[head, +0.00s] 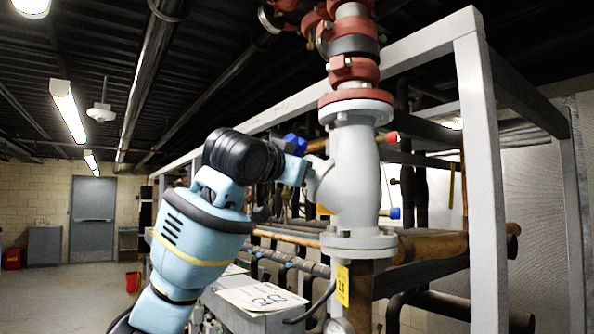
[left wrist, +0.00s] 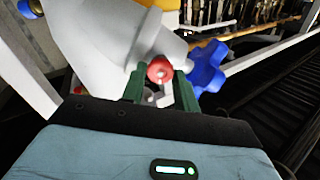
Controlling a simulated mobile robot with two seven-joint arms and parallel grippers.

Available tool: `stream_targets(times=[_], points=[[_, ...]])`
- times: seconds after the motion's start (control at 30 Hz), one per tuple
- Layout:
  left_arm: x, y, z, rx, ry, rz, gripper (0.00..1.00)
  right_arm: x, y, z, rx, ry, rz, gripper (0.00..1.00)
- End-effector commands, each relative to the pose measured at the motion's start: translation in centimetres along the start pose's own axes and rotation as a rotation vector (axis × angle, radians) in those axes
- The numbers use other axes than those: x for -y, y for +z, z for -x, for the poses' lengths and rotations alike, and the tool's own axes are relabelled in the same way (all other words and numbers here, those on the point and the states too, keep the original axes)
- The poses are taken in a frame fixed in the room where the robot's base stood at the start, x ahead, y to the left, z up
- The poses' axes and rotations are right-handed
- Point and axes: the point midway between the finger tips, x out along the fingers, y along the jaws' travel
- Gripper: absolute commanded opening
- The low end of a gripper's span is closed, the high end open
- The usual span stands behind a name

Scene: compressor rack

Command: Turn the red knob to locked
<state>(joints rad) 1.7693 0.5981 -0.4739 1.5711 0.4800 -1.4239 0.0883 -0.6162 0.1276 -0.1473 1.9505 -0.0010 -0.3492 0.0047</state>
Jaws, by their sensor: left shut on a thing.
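The red knob (left wrist: 160,69) shows in the left wrist view, small and round, in front of the grey valve body (left wrist: 110,48). My left gripper (left wrist: 159,84) has its two green fingers on either side of the knob and is shut on it. In the head view my left arm reaches in from the left to the left side of the grey valve body (head: 355,180). The held knob and the fingertips are mostly hidden there by my wrist. I cannot read any locked mark. My right gripper is in neither view.
A blue star-shaped knob (left wrist: 207,67) sits close to the right finger; it also shows in the head view (head: 295,143). Another red fitting (head: 391,137) sticks out right of the valve. A grey frame post (head: 482,180) stands further right. Floor at left is open.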

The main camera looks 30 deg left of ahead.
Motion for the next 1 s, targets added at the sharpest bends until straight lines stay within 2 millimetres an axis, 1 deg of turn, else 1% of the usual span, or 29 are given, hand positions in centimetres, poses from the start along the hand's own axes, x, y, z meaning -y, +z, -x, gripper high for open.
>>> stream_targets(times=[1.0], points=[[-0.07, 0.17, -0.05, 0.004, 0.0, -0.944, 0.07, 0.0, 0.03, 0.0, 0.001, 0.0, 0.0, 0.0]])
